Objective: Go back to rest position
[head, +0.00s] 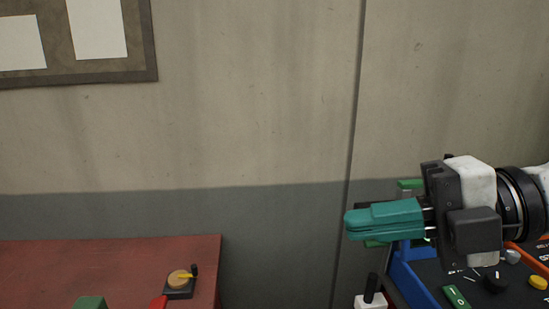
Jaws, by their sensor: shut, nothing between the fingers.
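My gripper (352,223) is in the right part of the head view, with teal fingers pointing left. The fingers lie together, shut and empty. The gripper hangs in front of the wall and partly covers the far left corner of a dark control panel with a blue frame (404,272). I cannot tell how far it is from the panel. My arm runs from the gripper out of the right edge.
The panel has a yellow button (538,283) and a green switch (456,297). A white block with a black lever (370,298) stands at its left. A pinboard (100,70) hangs upper left.

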